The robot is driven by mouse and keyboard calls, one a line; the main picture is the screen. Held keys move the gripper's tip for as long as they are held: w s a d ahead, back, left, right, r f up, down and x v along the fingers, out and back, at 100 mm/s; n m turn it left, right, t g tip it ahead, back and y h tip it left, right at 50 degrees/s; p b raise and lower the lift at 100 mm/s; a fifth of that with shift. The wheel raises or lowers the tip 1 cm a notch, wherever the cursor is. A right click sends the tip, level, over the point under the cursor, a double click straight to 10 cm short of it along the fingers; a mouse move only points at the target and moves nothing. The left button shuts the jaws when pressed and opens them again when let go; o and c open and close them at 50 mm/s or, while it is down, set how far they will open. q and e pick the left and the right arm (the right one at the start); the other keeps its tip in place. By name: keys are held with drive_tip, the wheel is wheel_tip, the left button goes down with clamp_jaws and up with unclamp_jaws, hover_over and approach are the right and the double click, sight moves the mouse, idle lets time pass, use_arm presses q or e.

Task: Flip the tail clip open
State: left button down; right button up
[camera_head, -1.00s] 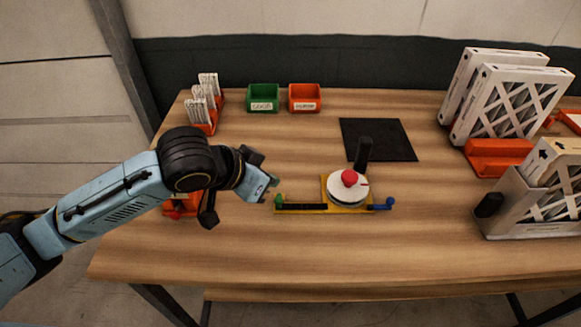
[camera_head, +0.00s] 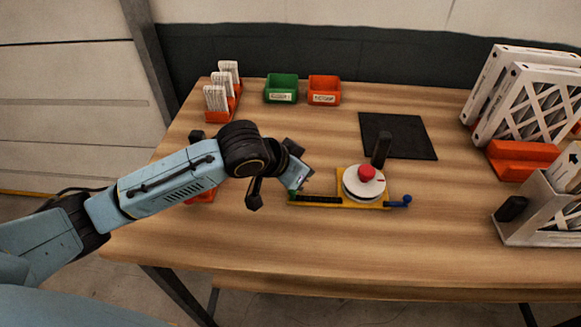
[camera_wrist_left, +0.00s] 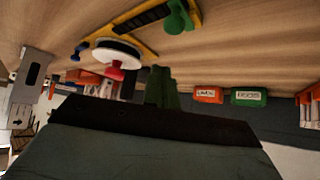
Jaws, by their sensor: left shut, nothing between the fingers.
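A yellow fixture (camera_head: 385,206) lies on the table with a black strip (camera_head: 318,199) along its left part. A green clip (camera_wrist_left: 178,18) is at its left end and a blue clip (camera_head: 401,202) at its right end; I cannot tell which is the tail clip. A white disc (camera_head: 352,186) with a red knob (camera_head: 367,173) sits on the fixture, a black upright handle behind it. My left gripper (camera_head: 300,183) is shut and empty, just above the green end, which it mostly hides in the head view. Its fingers (camera_wrist_left: 162,88) show in the wrist view, apart from the green clip. My right gripper is not in view.
A green bin (camera_head: 281,89) and an orange bin (camera_head: 324,90) stand at the back. A black mat (camera_head: 415,145) lies behind the fixture. White filters (camera_head: 525,105) and a grey box (camera_head: 540,225) stand at right. The table (camera_head: 330,255) in front is clear.

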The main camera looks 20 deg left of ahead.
use_arm(q)
drive_tip(key=shift+x, duration=1.1)
drive_tip(key=shift+s+a+f, duration=0.25)
drive_tip(key=shift+s+a, duration=0.15)
drive_tip(key=shift+s, duration=0.2)
drive_tip(key=shift+s+a+f, duration=0.2)
drive_tip(key=shift+s+a, duration=0.15)
drive_tip(key=shift+s, duration=0.25)
drive_tip(key=shift+s+a+f, duration=0.1)
drive_tip(key=shift+s+a, duration=0.05)
drive_tip(key=shift+s, duration=0.2)
drive_tip(key=shift+a+m+h+p, duration=0.1)
drive_tip(key=shift+m+h+p, duration=0.2)
drive_tip(key=shift+m+p, duration=0.1)
drive_tip(key=shift+p, duration=0.3)
